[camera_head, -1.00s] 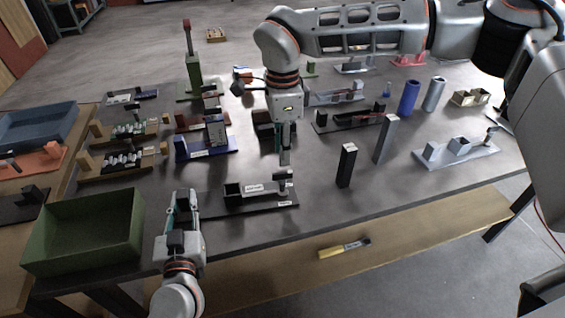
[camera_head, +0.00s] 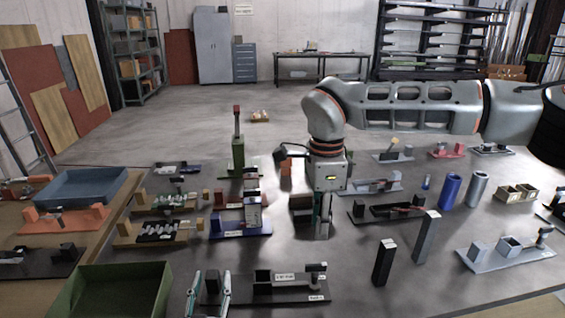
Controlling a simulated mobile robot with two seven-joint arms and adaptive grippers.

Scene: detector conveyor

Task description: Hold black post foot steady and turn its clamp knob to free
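The black post foot (camera_head: 245,293) lies at the front of the table, with a dark upright block (camera_head: 212,284) at its left end and a labelled grey block (camera_head: 284,277) in the middle. Its clamp knob (camera_head: 317,268) is at the right end. My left gripper (camera_head: 209,280) has its fingers apart on either side of the left-end block; contact cannot be told. Its palm is below the picture edge. My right gripper (camera_head: 322,236) points down above and behind the knob, apart from it in the picture. Its fingers look narrow and close; its opening is unclear.
A green bin (camera_head: 118,290) stands left of my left gripper. A blue-based fixture (camera_head: 240,230) and a black fixture (camera_head: 390,212) lie behind. Bare table lies right of the foot.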

